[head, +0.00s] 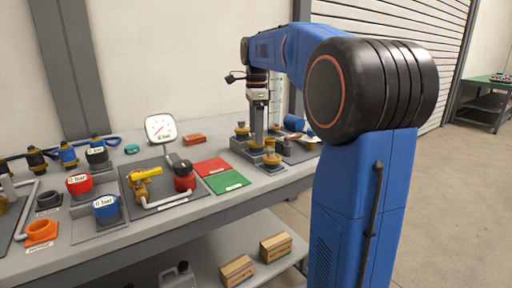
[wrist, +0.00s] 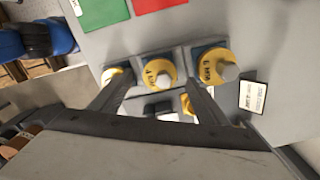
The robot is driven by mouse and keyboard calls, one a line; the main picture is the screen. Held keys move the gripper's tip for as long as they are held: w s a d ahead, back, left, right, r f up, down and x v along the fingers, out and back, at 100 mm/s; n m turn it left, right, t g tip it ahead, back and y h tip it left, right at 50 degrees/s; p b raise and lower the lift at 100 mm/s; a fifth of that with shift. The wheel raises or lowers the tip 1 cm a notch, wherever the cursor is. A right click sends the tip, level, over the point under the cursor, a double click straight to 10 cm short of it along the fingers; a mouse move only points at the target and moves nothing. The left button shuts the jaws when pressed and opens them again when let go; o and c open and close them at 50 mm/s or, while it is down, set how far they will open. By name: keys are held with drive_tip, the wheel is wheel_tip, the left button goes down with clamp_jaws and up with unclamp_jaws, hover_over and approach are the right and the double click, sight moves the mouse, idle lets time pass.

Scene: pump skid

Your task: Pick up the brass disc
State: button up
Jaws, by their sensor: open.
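Several brass discs with pale knobs sit on dark square pads in a grey tray. In the head view one disc (head: 242,129) is at the tray's back left and another disc (head: 272,159) at the front. In the wrist view a disc marked 4 (wrist: 160,72) and a disc marked 6 (wrist: 215,67) show clearly. Another disc (wrist: 112,74) is partly hidden by a finger. My gripper (head: 257,142) points down over the tray. In the wrist view my gripper (wrist: 158,88) is open, its fingers apart, with nothing seen held. I cannot tell which disc is meant.
A red mat (head: 211,167) and a green mat (head: 226,181) lie left of the tray. Blue cylinders (head: 295,122) stand behind the tray. A white label card (wrist: 253,96) lies beside it.

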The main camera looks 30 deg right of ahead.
drive_tip(key=shift+f, duration=0.8)
drive_tip(key=c, duration=1.3)
drive_tip(key=shift+r, duration=0.15)
wheel_tip(320, 180, up, 10)
drive_tip(key=shift+f, duration=0.1)
